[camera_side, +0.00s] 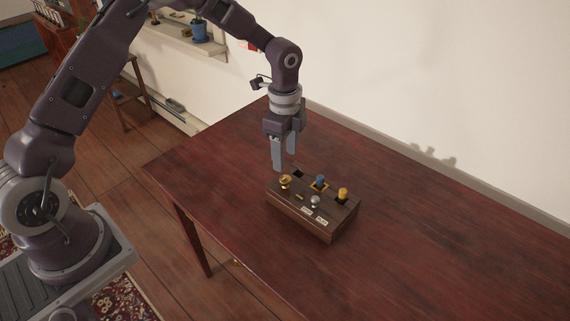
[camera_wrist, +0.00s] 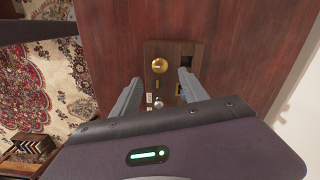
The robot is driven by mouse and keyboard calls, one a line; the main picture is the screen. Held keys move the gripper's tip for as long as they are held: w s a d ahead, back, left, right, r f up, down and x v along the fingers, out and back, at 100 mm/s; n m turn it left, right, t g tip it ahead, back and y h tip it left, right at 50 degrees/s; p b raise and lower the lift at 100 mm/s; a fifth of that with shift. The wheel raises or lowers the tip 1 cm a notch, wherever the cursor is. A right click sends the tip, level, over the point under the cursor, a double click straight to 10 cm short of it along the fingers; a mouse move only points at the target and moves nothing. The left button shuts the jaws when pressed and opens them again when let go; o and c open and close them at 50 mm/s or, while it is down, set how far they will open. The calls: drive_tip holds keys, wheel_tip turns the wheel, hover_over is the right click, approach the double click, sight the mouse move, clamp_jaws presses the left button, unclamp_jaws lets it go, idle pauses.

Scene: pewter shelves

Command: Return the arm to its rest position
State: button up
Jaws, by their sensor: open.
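My gripper (camera_side: 284,161) points down just above the far left end of a wooden box (camera_side: 303,220) on the table. Its two fingers are apart, with nothing seen between them. The box top carries a brass knob (camera_side: 285,182), a blue peg (camera_side: 320,181), a yellow peg (camera_side: 342,194) and a silver knob (camera_side: 315,201). A dark square opening shows in the box top near the fingers. In the wrist view the brass knob (camera_wrist: 159,66) and the dark opening (camera_wrist: 187,62) lie beyond the fingertips (camera_wrist: 160,80). My gripper hides part of the box there.
The dark red table (camera_side: 420,240) is clear around the box. A white wall (camera_side: 440,90) runs along the table's back edge. A stool (camera_side: 135,95) and a window sill with a blue pot (camera_side: 199,31) are behind. A patterned rug (camera_wrist: 40,75) lies on the floor.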

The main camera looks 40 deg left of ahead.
drive_tip(key=shift+r, duration=0.2)
drive_tip(key=s+a+r+n+t+y, duration=0.1)
drive_tip(key=s+r+n, duration=0.2)
drive_tip(key=s+r, duration=0.45)
drive_tip(key=s+a+r+n+t, duration=0.1)
drive_tip(key=s+r+n, duration=0.25)
drive_tip(key=r, duration=0.75)
drive_tip(key=s+r+n+t, duration=0.1)
drive_tip(key=s+n, duration=0.3)
drive_tip(key=s, duration=0.5)
drive_tip(key=s+r+n+t+h, duration=0.1)
drive_tip(key=s+n, duration=0.3)
drive_tip(key=s, duration=0.6)
drive_tip(key=shift+s+d+r+n+t, duration=0.2)
drive_tip(key=shift+r+n+t, duration=0.15)
drive_tip(key=shift+r+t, duration=0.5)
